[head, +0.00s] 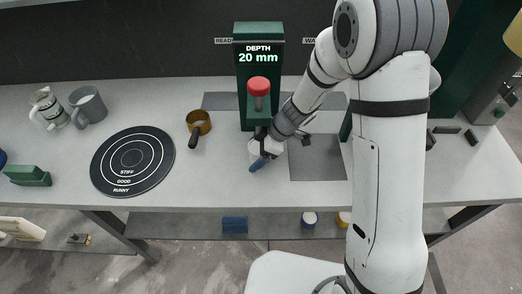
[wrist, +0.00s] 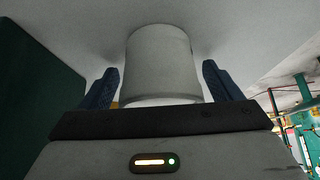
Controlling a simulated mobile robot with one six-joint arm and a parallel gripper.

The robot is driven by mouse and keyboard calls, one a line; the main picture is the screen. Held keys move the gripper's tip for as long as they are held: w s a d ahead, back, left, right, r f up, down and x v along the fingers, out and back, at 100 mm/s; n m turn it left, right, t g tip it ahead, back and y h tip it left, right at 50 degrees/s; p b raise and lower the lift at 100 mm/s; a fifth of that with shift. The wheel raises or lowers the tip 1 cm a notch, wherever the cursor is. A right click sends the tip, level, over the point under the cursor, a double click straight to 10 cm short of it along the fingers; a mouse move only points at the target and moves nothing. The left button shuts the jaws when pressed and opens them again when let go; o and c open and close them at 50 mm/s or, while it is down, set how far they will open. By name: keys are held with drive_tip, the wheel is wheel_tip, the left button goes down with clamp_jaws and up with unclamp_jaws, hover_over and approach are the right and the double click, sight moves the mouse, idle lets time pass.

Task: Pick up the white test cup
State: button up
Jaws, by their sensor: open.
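The white test cup (wrist: 160,62) stands between the two blue fingers of my gripper (wrist: 161,72) in the wrist view. The fingers are open, with a gap visible on each side of the cup. The lower end of the cup is partly hidden behind the gripper body. In the head view my gripper (head: 262,157) is low over the bench, in front of the green depth stand, and a small white part of the cup (head: 254,147) shows beside it.
The green depth stand (head: 259,50) with a red knob (head: 258,84) rises just behind my gripper. A brass pot (head: 198,122) with a dark handle and a black ringed mat (head: 133,161) lie to the left. Two mugs stand farther left. The bench front (head: 230,190) is clear.

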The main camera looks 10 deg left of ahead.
drive_tip(key=c, duration=1.3)
drive_tip(key=shift+r, duration=0.1)
